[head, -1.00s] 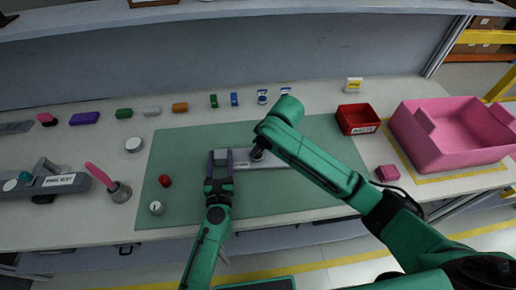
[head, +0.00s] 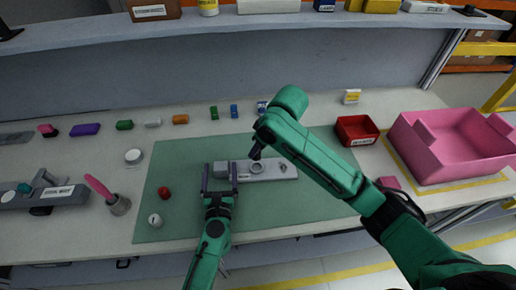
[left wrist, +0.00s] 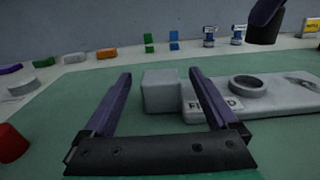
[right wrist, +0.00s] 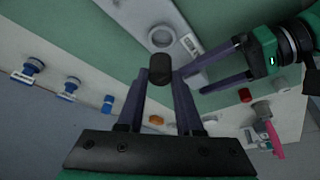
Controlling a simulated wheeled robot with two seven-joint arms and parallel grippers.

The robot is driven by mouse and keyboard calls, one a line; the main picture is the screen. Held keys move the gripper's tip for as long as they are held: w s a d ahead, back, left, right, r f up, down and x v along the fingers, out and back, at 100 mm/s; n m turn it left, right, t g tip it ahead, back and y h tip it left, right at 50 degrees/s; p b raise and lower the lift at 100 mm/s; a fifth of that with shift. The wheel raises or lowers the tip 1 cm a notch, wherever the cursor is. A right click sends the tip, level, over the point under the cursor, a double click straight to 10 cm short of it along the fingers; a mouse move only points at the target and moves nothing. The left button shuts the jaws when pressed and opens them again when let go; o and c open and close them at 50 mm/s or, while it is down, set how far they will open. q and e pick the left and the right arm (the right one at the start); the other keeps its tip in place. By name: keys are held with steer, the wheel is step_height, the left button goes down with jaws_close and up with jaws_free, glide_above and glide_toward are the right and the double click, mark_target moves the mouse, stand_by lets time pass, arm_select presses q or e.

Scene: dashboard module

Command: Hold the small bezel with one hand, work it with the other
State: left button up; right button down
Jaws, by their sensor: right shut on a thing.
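A pale grey bar fixture (head: 275,171) lies on the green mat, with a square block at its left end, a raised ring (left wrist: 247,86) and a label partly readable as "FI...". I cannot tell for sure which part is the small bezel. My left gripper (head: 219,170) is open, its two fingers reaching toward the block (left wrist: 162,92); contact is unclear. My right gripper (head: 257,148) is shut on a short dark cylinder (right wrist: 160,68). It holds this above the fixture near the ring, apart from it; the cylinder also shows in the left wrist view (left wrist: 265,28).
A red cylinder (head: 164,192) and a white-topped pot (head: 155,220) are on the mat's left. A cup with a pink-handled tool (head: 120,205) stands farther left. A red bin (head: 357,131) and a large pink crate (head: 430,165) are at right. Several small coloured blocks line the back.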

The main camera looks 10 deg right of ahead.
arm_select(q)
steer(key=s, duration=1.2)
steer(key=shift+a, duration=0.35)
